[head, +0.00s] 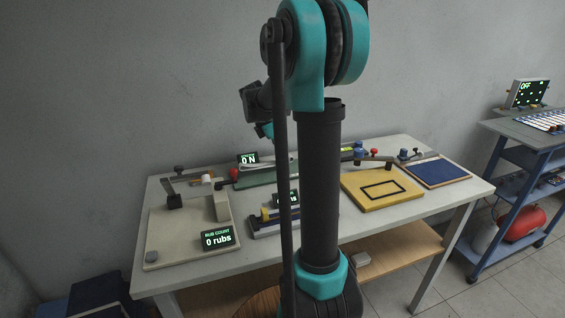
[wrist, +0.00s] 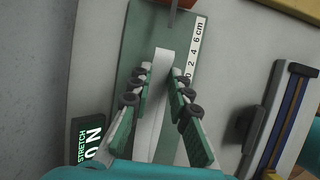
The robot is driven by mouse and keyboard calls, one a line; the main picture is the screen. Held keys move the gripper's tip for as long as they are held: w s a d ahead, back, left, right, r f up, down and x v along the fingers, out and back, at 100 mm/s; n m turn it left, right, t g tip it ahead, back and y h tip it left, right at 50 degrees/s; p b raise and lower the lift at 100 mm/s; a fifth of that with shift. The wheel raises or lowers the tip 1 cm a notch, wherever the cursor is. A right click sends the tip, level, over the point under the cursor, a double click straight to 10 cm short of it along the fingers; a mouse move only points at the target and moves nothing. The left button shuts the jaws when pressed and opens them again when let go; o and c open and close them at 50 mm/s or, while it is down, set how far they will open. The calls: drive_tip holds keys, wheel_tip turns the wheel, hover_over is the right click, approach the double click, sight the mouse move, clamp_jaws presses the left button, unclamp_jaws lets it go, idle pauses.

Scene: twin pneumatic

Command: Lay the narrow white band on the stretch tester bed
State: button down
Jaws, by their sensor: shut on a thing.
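The narrow white band (wrist: 163,60) lies between the fingers of my gripper (wrist: 160,82) in the wrist view, running lengthwise along the green stretch tester bed (wrist: 125,65). My gripper is shut on the band and over the bed. I cannot tell whether the band touches the bed. A centimetre scale (wrist: 193,50) is just right of the band's far end, and a red part (wrist: 187,3) is beyond it. The tester's display (wrist: 90,140) reads 0 N. In the head view the green bed (head: 262,178) is at the table's back, partly hidden by my arm.
A rub-count stand (head: 160,235) is at the table's left. A yellow board (head: 355,190) and a blue mat (head: 437,172) are to the right. A blue cart (head: 520,145) stands further right. A dark-railed device (wrist: 285,110) is right of the bed in the wrist view.

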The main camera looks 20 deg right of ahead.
sight(281, 160)
drive_tip(key=shift+f, duration=1.5)
drive_tip(key=shift+f, duration=0.1)
drive_tip(key=c, duration=1.4)
unclamp_jaws()
drive_tip(key=v, duration=1.2)
